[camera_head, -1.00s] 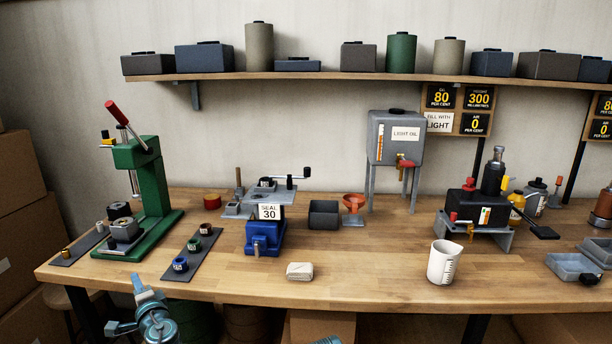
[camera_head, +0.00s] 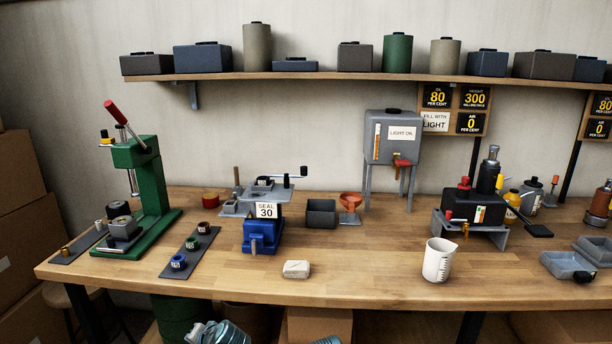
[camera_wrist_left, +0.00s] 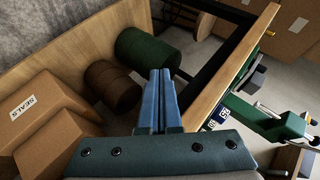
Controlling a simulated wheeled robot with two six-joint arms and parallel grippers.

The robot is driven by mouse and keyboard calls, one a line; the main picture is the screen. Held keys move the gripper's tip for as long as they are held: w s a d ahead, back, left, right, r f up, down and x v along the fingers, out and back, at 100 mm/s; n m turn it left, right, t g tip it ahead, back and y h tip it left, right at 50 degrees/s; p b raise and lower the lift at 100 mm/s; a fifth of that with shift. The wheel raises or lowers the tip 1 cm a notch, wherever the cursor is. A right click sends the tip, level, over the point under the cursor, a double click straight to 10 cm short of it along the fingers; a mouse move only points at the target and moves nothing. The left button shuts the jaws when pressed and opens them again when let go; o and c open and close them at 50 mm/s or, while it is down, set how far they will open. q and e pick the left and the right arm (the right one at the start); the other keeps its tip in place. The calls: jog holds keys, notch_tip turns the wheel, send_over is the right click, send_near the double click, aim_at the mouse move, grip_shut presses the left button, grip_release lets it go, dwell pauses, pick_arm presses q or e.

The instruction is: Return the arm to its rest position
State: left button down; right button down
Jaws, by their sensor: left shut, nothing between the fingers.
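My left gripper (camera_wrist_left: 160,98) shows in the left wrist view with its blue fingers shut and nothing between them. It points towards the space under the workbench, with the bench edge (camera_wrist_left: 230,68) just to its right. In the head view only part of my left arm (camera_head: 218,333) shows at the bottom edge, below the bench front, and its fingers are out of sight. A small teal part of mine (camera_head: 327,341) shows at the bottom centre; the right gripper itself is not seen.
Below are a green drum (camera_wrist_left: 145,52), a brown drum (camera_wrist_left: 112,87) and cardboard boxes (camera_wrist_left: 40,108).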

pick_arm(q)
jog(key=s+d+f+g+h, duration=0.35)
jog(key=s+d, duration=0.35)
jog(key=d, duration=0.4)
jog(key=s+d+f+g+h, duration=0.3)
jog(key=s+d+f, duration=0.3)
jog(key=d, duration=0.4)
notch_tip(320, 180, up, 16)
jog(key=s+d+p, duration=0.1)
jog(key=s+p, duration=0.1)
jog(key=p, duration=1.3)
jog(key=shift+d+m+g, duration=0.15)
jog(key=shift+m+g, duration=0.15)
jog(key=shift+g, duration=0.05)
